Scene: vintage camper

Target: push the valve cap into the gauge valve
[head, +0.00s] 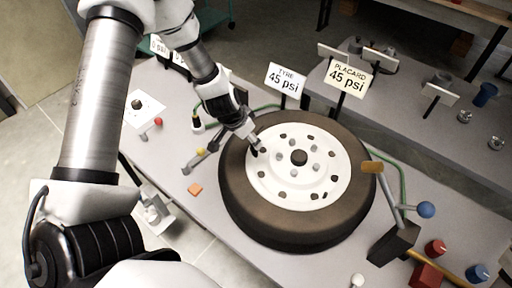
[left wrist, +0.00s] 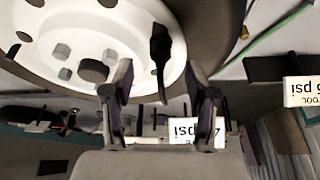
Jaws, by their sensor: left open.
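A black tyre (head: 240,190) on a white wheel (head: 325,175) lies flat on the grey bench. My left gripper (head: 254,146) is over the wheel's upper left rim. In the left wrist view its two fingers (left wrist: 157,82) are apart, with a gap between them. A dark upright stem (left wrist: 160,50), perhaps the valve, stands in line with that gap, and no finger visibly touches it. I cannot tell the valve cap from the gauge valve. My right gripper is not in view.
Signs reading "TYRE 45 psi" (head: 286,80) and "PLACARD 45 psi" (head: 347,79) stand behind the tyre. A lever with a blue ball (head: 426,209) and a red knob (head: 435,247) are at the right. An orange block (head: 195,189) lies left of the tyre.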

